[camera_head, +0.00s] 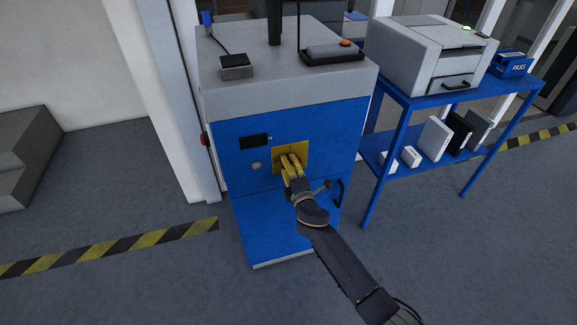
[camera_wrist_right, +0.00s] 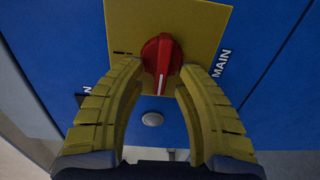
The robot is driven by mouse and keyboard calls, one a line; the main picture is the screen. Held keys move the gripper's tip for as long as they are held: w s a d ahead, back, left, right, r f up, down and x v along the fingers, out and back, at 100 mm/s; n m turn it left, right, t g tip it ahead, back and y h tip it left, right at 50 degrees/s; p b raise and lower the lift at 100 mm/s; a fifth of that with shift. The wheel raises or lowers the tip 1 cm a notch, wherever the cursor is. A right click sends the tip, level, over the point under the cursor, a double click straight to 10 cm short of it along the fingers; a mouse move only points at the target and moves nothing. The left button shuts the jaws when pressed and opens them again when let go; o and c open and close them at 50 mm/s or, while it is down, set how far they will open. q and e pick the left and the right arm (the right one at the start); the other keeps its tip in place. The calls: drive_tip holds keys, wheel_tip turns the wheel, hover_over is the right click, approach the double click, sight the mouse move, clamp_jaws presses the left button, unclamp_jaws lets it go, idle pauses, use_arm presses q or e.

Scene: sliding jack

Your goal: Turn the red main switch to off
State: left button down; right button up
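The red main switch (camera_wrist_right: 162,54) is a round rotary knob with a raised handle and a white mark on its lower end. It sits on a yellow square plate (camera_wrist_right: 205,22) on the cabinet's blue front, beside the word MAIN. The plate also shows in the head view (camera_head: 304,150), where my gripper hides the knob. My right gripper (camera_wrist_right: 161,72) has its yellow fingers apart, with one tip on each side of the knob's lower part. I cannot tell whether they touch it. In the head view, the right gripper (camera_head: 291,161) is right in front of the plate. My left gripper is not in view.
The blue cabinet (camera_head: 250,205) has a dark display (camera_head: 255,141), a round button (camera_head: 257,165) and a black handle (camera_head: 340,193). A blue table (camera_head: 470,96) with a printer (camera_head: 430,55) stands to the right. Open floor lies in front.

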drive_tip(key=shift+s, duration=0.1)
drive_tip(key=v, duration=1.1)
drive_tip(key=shift+s, duration=0.35)
drive_tip(key=shift+d, duration=0.15)
